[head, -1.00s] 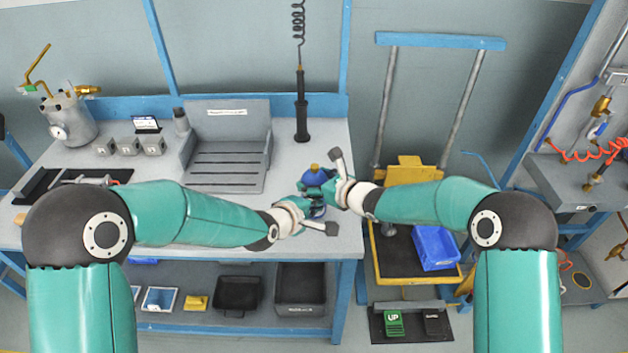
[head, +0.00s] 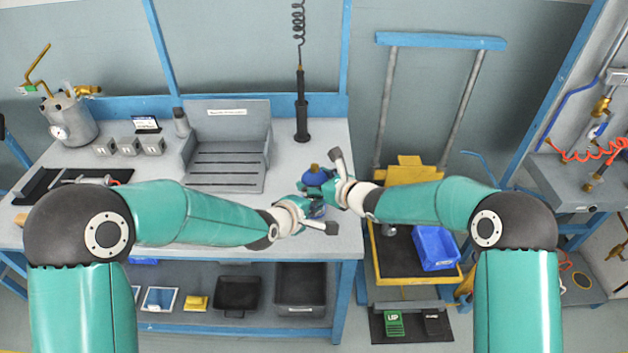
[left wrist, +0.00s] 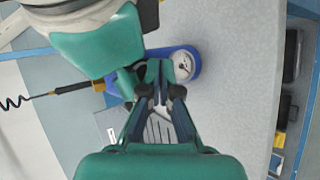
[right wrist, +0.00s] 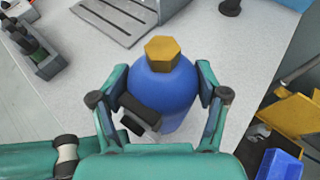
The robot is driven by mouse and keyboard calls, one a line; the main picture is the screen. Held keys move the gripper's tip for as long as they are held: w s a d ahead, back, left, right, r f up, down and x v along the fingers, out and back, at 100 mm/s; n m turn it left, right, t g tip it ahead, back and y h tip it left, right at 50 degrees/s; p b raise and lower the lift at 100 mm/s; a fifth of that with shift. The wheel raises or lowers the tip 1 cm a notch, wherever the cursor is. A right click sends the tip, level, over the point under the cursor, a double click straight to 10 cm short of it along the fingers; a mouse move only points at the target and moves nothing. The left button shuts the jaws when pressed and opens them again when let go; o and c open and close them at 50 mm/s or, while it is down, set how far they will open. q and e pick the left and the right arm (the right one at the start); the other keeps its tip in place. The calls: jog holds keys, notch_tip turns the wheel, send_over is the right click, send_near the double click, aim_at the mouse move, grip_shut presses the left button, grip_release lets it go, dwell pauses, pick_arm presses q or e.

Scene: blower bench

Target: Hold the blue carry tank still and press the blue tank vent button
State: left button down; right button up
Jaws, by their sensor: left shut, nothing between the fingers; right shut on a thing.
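The blue carry tank (head: 318,177) stands upright near the front right of the bench, with a brass hex cap (right wrist: 162,50) on top. In the right wrist view, the fingers of my right gripper (right wrist: 162,97) are around the tank (right wrist: 177,90), one on each side. My left gripper (head: 312,207) is shut and empty, close to the front of the tank. I cannot make out the vent button.
A grey slotted tray (head: 227,150) stands behind on the bench (head: 170,245). A black hanging tool (head: 301,110) is behind the tank. A yellow trolley (head: 385,262) with a blue bin (head: 435,247) is to the right. The bench between tray and tank is mostly clear.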

pick_arm(q)
jog(key=shift+w, duration=0.15)
dwell(0.3)
jog(key=shift+w, duration=0.3)
jog(key=shift+s+r, duration=0.1)
jog(key=shift+s, duration=0.4)
dwell(0.3)
jog(key=s, duration=0.5)
jog(key=shift+s+d, duration=0.1)
jog(key=shift+s, duration=0.3)
